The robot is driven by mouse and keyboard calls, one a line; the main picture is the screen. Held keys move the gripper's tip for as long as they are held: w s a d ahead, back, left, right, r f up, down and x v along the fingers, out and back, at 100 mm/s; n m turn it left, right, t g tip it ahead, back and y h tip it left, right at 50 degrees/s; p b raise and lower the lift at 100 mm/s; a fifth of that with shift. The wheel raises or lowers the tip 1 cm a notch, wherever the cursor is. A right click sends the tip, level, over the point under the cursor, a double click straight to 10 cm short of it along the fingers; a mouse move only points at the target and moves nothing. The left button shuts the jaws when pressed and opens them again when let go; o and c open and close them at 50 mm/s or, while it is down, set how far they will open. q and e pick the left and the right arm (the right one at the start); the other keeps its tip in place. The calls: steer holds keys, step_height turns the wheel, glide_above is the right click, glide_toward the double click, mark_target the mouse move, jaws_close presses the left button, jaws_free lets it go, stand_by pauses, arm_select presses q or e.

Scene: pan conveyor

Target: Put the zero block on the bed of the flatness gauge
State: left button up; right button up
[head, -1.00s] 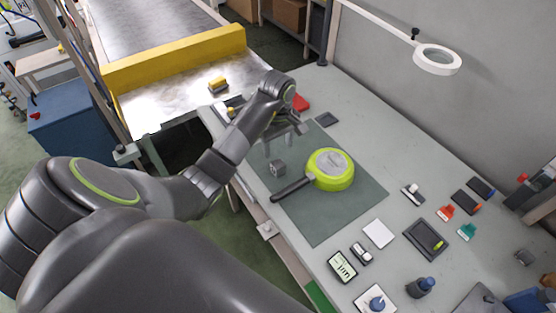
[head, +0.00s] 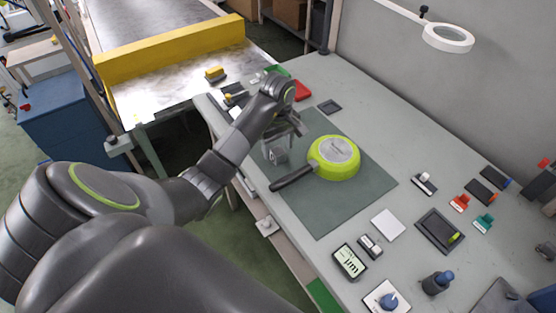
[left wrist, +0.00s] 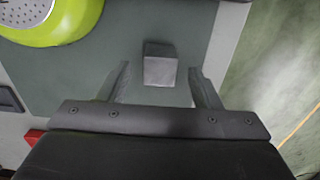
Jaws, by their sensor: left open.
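The zero block, a small grey cube (head: 277,156), lies on the dark green mat (head: 331,211), left of an upturned lime-green pan (head: 335,158). My left gripper (head: 279,146) is open above the block, pointing down. In the left wrist view, the block (left wrist: 160,69) shows between the two spread fingertips of the left gripper (left wrist: 161,72), with gaps on both sides. I cannot tell whether the fingertips reach down beside it. A display marked µm (head: 350,261) stands at the front of the bench; I cannot tell surely which part is the gauge's bed. My right gripper is not in view.
The pan's black handle (head: 292,178) points towards the bench edge, near the block. A white square plate (head: 388,224), a dark tray (head: 438,232) and several stamps and pads occupy the right. A conveyor with a yellow barrier (head: 172,54) is at the back left.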

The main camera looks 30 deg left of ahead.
arm_select(q)
step_height(320, 180, down, 2)
steer(key=shift+f+p, duration=0.25)
steer(key=shift+p, duration=0.2)
steer(key=shift+c, duration=0.2)
steer(key=c, duration=1.2)
steer(key=shift+w, duration=0.1)
jaws_close()
steer(key=shift+r, duration=0.15)
